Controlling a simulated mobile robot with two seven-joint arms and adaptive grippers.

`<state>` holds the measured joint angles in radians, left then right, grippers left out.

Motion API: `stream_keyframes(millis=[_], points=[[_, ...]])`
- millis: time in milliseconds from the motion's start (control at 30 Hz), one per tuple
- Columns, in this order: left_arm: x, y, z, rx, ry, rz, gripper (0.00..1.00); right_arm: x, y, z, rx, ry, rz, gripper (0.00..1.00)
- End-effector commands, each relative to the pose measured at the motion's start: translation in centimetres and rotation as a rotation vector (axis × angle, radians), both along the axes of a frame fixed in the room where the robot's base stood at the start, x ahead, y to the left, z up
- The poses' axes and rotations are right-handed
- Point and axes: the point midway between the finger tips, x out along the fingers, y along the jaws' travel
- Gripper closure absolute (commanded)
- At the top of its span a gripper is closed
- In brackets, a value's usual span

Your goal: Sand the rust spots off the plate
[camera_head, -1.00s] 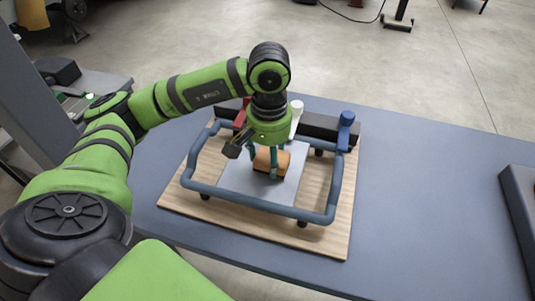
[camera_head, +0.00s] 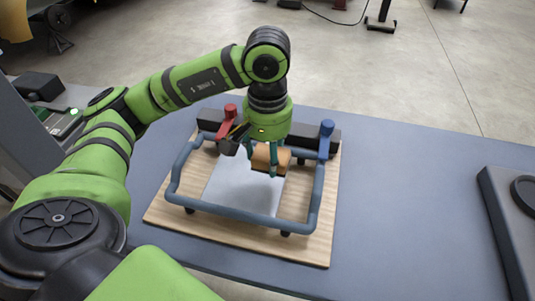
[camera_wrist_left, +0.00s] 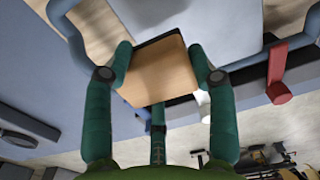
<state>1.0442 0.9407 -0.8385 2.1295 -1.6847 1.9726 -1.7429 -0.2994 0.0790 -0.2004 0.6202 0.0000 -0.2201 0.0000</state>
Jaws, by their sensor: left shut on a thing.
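The plate (camera_head: 235,187) is a pale grey sheet lying flat on a wooden board inside a blue-grey tube frame. I make out no rust spots on the part that shows. My left gripper (camera_head: 268,162) is shut on a tan sanding block (camera_head: 270,155) with a dark underside, over the back right part of the plate. In the left wrist view the gripper (camera_wrist_left: 160,72) has its green fingers on either side of the block (camera_wrist_left: 158,70), and the plate (camera_wrist_left: 190,18) shows beyond it. The block looks raised, but the gap is hard to judge. My right gripper is not in view.
The tube frame (camera_head: 240,216) rings the plate as a raised rail. A red lever (camera_head: 227,122) and a blue lever (camera_head: 326,138) stand at the back. The wooden board (camera_head: 290,250) lies on a blue-grey table (camera_head: 410,210), largely clear to the right. A dark box (camera_head: 512,220) sits at the far right.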

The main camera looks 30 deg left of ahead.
Motion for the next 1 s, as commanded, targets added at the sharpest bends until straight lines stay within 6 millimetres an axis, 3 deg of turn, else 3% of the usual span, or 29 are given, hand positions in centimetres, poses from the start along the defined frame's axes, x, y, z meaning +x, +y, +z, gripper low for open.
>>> stream_keyframes(millis=[233, 1000], points=[[-0.3, -0.2, 2.1, 0.000, -0.001, 0.007, 0.73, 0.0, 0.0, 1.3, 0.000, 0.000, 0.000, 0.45], [-0.3, -0.2, 2.2, 0.000, 0.000, 0.007, 0.73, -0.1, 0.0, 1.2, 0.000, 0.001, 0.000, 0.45]])
